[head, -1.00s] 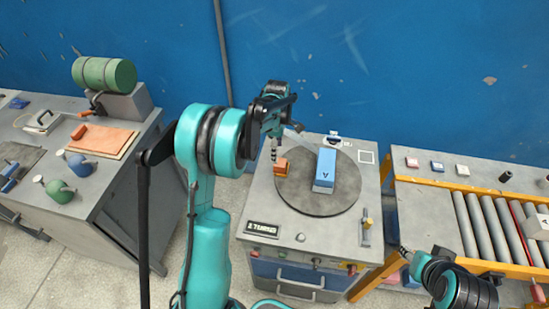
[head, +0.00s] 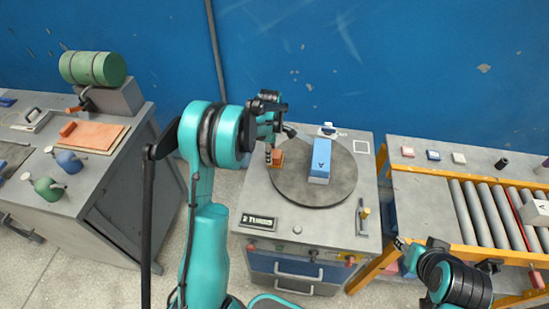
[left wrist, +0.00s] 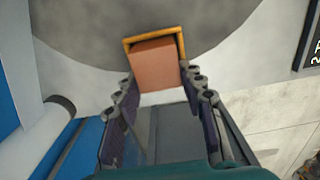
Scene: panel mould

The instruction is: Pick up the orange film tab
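A small orange block-shaped piece with a yellow-orange rim (head: 278,158) stands at the left edge of the round grey turntable (head: 300,190). I take it for the orange film tab; it also shows in the left wrist view (left wrist: 157,62). My left gripper (head: 270,157) is down at its left side in the head view. In the left wrist view my left gripper (left wrist: 158,80) is open, its fingertips on either side of the piece's near end; contact cannot be told. My right gripper (head: 400,244) is small at lower right, by the conveyor's edge, its fingers unclear.
A blue block (head: 320,165) marked A stands on the turntable, right of the orange piece. A label plate (head: 259,221) and a yellow-handled lever (head: 364,212) are on the cabinet top. A roller conveyor (head: 490,212) is at right, a bench with an orange sheet (head: 95,137) at left.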

